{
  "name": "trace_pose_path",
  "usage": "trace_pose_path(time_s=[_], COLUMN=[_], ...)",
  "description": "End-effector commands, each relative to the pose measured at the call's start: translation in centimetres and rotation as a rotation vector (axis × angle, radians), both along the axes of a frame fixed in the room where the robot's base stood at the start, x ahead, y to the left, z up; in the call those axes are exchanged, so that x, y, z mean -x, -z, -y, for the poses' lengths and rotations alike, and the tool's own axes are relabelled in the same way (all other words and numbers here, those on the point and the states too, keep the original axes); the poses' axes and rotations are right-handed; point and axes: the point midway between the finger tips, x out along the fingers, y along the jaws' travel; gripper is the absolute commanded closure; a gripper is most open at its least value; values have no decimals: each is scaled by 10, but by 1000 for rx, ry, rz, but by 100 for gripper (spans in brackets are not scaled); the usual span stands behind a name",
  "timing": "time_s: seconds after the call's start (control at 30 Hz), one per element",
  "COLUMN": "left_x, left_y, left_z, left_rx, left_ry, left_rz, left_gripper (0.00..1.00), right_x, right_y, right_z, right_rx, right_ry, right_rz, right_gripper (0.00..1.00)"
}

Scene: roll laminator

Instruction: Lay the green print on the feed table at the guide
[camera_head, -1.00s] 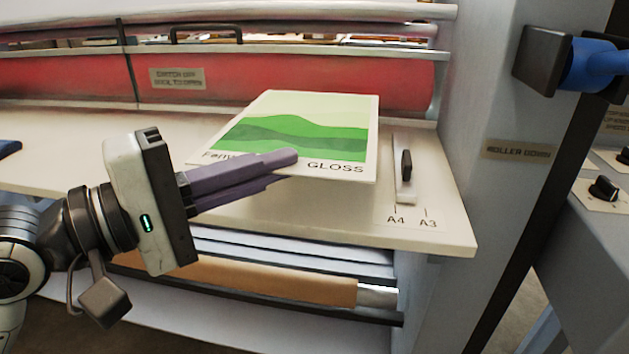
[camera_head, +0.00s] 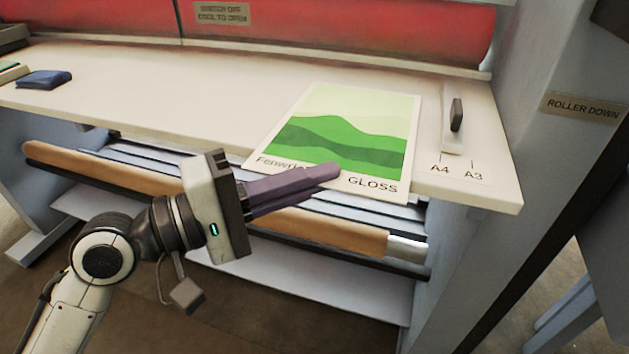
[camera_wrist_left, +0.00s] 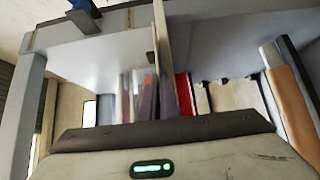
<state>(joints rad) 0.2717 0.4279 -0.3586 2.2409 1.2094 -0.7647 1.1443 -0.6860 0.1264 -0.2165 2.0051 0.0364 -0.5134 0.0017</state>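The green print (camera_head: 345,135), with green hills and the word GLOSS, is over the right part of the cream feed table (camera_head: 150,90). Its near edge reaches the table's front edge. I cannot tell whether it touches the table. My left gripper (camera_head: 335,172) is shut on the print's near edge, one purple finger above it. In the left wrist view the fingers (camera_wrist_left: 158,98) show with a thin sheet edge between them. The guide (camera_head: 453,125), a pale strip with a black knob, stands right of the print, with a narrow gap between. My right gripper is not in view.
A red roller cover (camera_head: 350,35) runs behind the table. A grey side housing (camera_head: 550,60) stands at the right. A blue object (camera_head: 43,80) lies at the table's left end. A brown roll (camera_head: 330,228) is below the table. The middle of the table is clear.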

Motion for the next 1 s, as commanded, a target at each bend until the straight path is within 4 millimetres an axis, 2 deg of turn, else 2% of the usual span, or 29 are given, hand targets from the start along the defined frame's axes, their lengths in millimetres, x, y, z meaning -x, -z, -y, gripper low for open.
trace_pose_path(time_s=[0.33, 0.47, 0.93, 1.0], left_x=[0, 0, 0, 2], left_y=[3, 3, -2, 0], left_z=[0, 0, 0, -6], left_rx=[0, 0, 1, -2], left_ry=[0, 0, 0, -3], left_rz=[2, 1, 3, 1], left_gripper=[100, 79, 79, 79], right_x=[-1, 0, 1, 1], right_y=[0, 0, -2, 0], right_z=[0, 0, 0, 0], right_rx=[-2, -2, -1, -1], right_ry=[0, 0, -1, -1], right_rz=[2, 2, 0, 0], right_gripper=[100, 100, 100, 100])
